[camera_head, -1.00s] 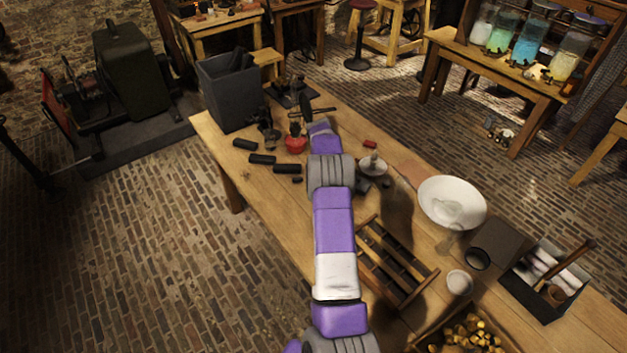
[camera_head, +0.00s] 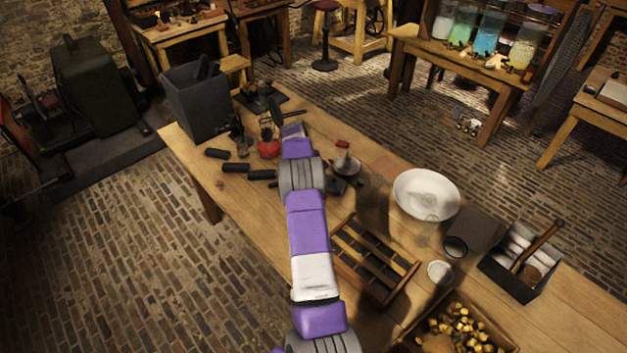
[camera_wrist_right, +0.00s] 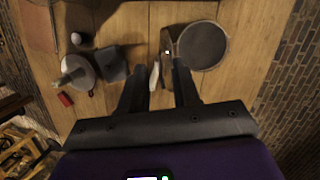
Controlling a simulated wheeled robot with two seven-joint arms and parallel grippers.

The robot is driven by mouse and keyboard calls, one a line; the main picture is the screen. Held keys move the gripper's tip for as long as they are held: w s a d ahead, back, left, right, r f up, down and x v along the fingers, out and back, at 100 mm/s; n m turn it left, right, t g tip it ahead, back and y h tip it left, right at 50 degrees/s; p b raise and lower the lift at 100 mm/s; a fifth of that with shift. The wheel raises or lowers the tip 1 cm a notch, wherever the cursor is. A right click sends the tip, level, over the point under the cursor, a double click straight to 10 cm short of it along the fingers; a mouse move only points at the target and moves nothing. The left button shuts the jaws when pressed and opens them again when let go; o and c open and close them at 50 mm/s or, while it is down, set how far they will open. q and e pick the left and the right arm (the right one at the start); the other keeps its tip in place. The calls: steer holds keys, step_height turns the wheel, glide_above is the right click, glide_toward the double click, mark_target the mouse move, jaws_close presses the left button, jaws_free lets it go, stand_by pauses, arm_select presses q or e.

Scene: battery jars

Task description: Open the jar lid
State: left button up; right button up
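Several glass jars stand on the far bench at the upper right, with white, green, blue (camera_head: 487,40) and yellow contents. I cannot tell which jar or lid is the task's. My right gripper (camera_wrist_right: 161,88) is open over the wooden table, its two dark fingers apart. A narrow pale and brown item (camera_wrist_right: 155,73) shows between and beyond the fingertips; I see no grip on it. A round grey disc with a dark rim (camera_wrist_right: 203,45) lies just beyond the right finger. In the head view my purple arm hides part of the table, and my left gripper is not seen.
On the table are a grey bin (camera_head: 196,105), black cylinders, a red-based item (camera_head: 269,147), a small dish (camera_head: 347,167), a white bowl (camera_head: 426,181), a slotted wooden rack (camera_head: 345,262), a tool box (camera_head: 500,276) and a crate of yellowish pieces (camera_head: 404,341).

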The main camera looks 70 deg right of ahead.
steer(key=shift+w, duration=0.1)
steer(key=v, duration=0.7)
steer(key=shift+r, duration=0.3)
steer(key=shift+a+f, duration=0.1)
steer(key=w+a+f+t+y+b, duration=0.1)
steer(key=w+a+f+b, duration=0.1)
steer(key=w+a+f, duration=0.45)
steer(key=w+a+f+t+b, duration=0.1)
steer(key=w+a+f, duration=0.2)
steer(key=a+f, duration=0.55)
steer(key=w+a+f+t+y+b, duration=0.1)
steer(key=w+a+f+y+b, duration=0.1)
steer(key=a+f, duration=1.1)
steer(key=s+a+f+y+b, duration=0.1)
steer(key=s+a+f, duration=0.1)
steer(key=a, duration=0.7)
steer(key=s+a+f+b, duration=0.2)
steer(key=s+a, duration=0.1)
steer(key=a, duration=0.7)
steer(key=s+a+y+b, duration=0.1)
steer(key=s+a, duration=0.9)
steer(key=a, duration=0.2)
steer(key=shift+s+m+t+b, duration=0.2)
steer(key=shift+m+t+b, duration=0.1)
steer(key=shift+t+b, duration=0.1)
